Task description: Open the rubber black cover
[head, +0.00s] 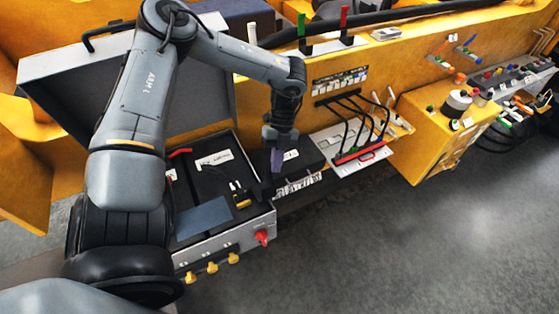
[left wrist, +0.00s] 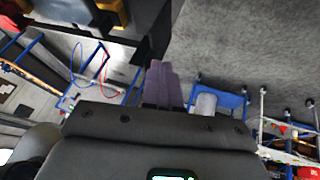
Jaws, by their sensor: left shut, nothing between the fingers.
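The black cover (head: 306,158) appears as a dark, flat slab in the head view, to the right of the open toolcase-like box. A pale block with small markings (head: 298,186) shows just below its front edge. My left gripper (head: 277,162) is shut and empty, its purple-grey fingers pointing down over the left part of the cover. Whether the fingertips touch the cover cannot be told. My right gripper is in neither view.
An open grey case (head: 222,235) with a raised lid stands left, a red knob (head: 262,237) on its front. A white panel with black cables (head: 360,150) lies right of the cover, then a yellow control box (head: 440,130). Grey floor in front is clear.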

